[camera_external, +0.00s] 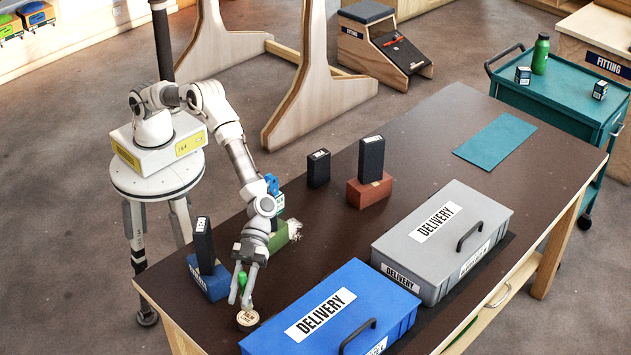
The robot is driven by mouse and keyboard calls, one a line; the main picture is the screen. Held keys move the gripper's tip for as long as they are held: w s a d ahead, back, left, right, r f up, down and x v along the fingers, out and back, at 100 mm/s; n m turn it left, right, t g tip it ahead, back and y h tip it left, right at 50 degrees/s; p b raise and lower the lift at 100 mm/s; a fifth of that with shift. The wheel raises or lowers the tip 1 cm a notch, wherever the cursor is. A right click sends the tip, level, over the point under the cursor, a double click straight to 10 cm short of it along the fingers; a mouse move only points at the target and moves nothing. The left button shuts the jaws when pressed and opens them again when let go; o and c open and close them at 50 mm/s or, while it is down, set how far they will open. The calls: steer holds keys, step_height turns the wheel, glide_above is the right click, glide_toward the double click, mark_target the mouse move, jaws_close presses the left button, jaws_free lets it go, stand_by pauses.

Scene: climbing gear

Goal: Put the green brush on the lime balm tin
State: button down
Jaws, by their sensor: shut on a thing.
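My gripper (240,298) points down near the table's front left and is shut on the green brush (242,280). Only a small bright green part of the brush shows between the fingers; the rest is hidden. A small round tin (247,318) with a pale lid and dark print sits on the table just below the fingertips in the picture. Its print is too small to read, so I cannot confirm it is the lime balm. I cannot tell whether the brush touches the tin.
A blue delivery box (375,298) stands close on the right, with a grey one (478,219) behind. A black box on a blue block (208,280) stands just left of my gripper. A green block (278,238) is behind it. Brown table (320,225) shows bare in the middle.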

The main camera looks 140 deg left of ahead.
steer(key=shift+f, duration=1.7)
steer(key=shift+f, duration=0.15)
steer(key=c, duration=0.7)
jaws_free()
